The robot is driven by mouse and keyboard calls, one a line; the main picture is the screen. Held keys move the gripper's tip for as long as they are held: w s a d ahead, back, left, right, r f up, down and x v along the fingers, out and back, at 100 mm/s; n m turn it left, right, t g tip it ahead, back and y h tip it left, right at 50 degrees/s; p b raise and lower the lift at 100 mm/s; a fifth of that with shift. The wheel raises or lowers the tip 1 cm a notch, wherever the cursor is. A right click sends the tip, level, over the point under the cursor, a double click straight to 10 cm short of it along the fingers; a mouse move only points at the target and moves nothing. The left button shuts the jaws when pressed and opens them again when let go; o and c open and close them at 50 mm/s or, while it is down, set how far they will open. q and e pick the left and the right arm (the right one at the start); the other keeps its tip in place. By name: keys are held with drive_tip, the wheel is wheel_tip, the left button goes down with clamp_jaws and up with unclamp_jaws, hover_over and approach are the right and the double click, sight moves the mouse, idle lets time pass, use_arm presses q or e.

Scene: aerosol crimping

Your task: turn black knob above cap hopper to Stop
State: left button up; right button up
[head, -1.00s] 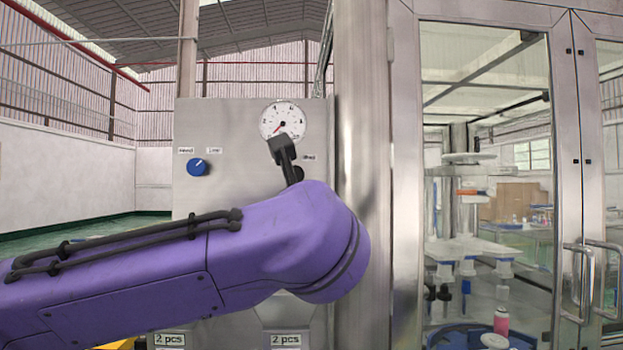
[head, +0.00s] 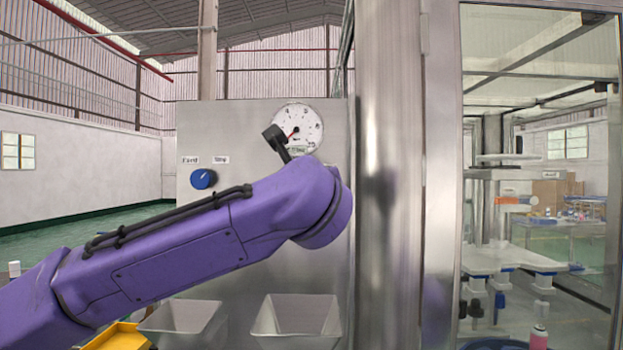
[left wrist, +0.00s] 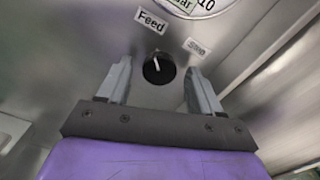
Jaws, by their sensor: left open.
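The black knob (left wrist: 159,68) sits on the grey metal panel below a gauge in the left wrist view. Its white mark points up and slightly left, nearer the "Feed" label (left wrist: 151,20) than the "Stop" label (left wrist: 197,47). My left gripper (left wrist: 158,76) is open, with one finger on each side of the knob. Gaps show at both sides, and I cannot tell the depth. In the head view my purple left arm hides the black knob and the fingers. My right gripper is not in view.
A blue knob (head: 203,179) is on the panel (head: 240,120) at left, and a round gauge (head: 305,127) at upper right. Two metal hoppers (head: 180,322) (head: 297,315) are below. A steel post (head: 388,200) and a glazed enclosure stand close on the right.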

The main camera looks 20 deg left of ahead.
use_arm(q)
drive_tip(key=shift+s, duration=0.15)
drive_tip(key=c, duration=1.1)
drive_tip(key=shift+o, duration=0.2)
drive_tip(key=shift+m, duration=0.4)
drive_tip(key=m+p, duration=0.3)
drive_tip(key=m, duration=1.3)
drive_tip(key=shift+a+r+m, duration=0.1)
drive_tip(key=shift+m, duration=0.6)
